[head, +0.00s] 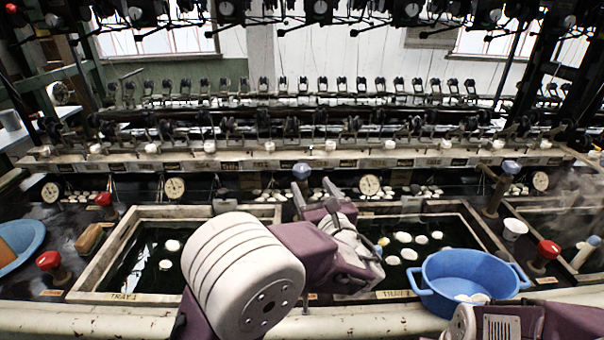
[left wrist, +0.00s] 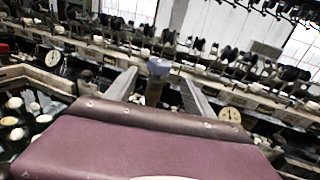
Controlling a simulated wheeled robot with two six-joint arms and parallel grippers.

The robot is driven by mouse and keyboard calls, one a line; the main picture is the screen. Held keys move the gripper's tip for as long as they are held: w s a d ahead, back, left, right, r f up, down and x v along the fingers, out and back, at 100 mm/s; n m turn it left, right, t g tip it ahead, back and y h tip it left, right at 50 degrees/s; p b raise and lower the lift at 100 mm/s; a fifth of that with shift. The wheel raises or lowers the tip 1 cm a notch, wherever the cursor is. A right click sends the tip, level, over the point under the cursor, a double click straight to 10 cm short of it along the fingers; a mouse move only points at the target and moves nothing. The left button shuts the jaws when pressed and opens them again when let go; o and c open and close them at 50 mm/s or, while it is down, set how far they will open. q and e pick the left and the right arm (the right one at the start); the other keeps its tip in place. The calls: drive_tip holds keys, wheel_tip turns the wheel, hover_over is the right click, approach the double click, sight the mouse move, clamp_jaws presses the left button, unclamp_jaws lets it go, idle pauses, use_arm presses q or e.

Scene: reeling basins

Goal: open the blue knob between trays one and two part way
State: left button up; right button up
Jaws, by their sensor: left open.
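The blue knob (head: 301,171) stands upright on its post behind the gap between tray one (head: 125,298) and tray two (head: 394,294). My left gripper (head: 314,190) is open and reaches toward it, and my arm hides part of both trays. In the left wrist view the blue knob (left wrist: 158,66) and its dark post show between the two spread fingers of the left gripper (left wrist: 158,80). I cannot tell whether either finger touches the post. My right gripper is out of view; only part of my right arm shows at the lower right.
Red knobs (head: 49,261) (head: 547,250) stand in front, with another red knob (head: 104,200) farther back. A blue basin (head: 470,277) sits over tray two's front right corner. Another blue knob (head: 510,167) stands right of tray two. Dial gauges (head: 175,188) line the back.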

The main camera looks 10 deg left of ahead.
sight(309, 173)
use_arm(q)
drive_tip(key=x, duration=0.9)
clamp_jaws()
drive_tip(key=shift+r+n+g+y+p, duration=0.2)
drive_tip(key=shift+n+g+y+p, duration=0.2)
drive_tip(key=shift+y+p, duration=0.3)
drive_tip(key=n+g+y+p, duration=0.4)
drive_tip(key=g+p, duration=0.1)
drive_tip(key=p, duration=0.1)
drive_tip(key=shift+n+y, duration=0.3)
drive_tip(key=shift+s+a+f+n+g+y+p, duration=0.1)
drive_tip(key=shift+n+g+y+p, duration=0.45)
drive_tip(key=shift+g+p, duration=0.35)
drive_tip(key=shift+f+n+g+y+p, duration=0.1)
drive_tip(key=shift+n+g+y+p, duration=0.25)
drive_tip(key=shift+n+g+p, duration=0.4)
drive_tip(key=shift+g, duration=0.25)
unclamp_jaws()
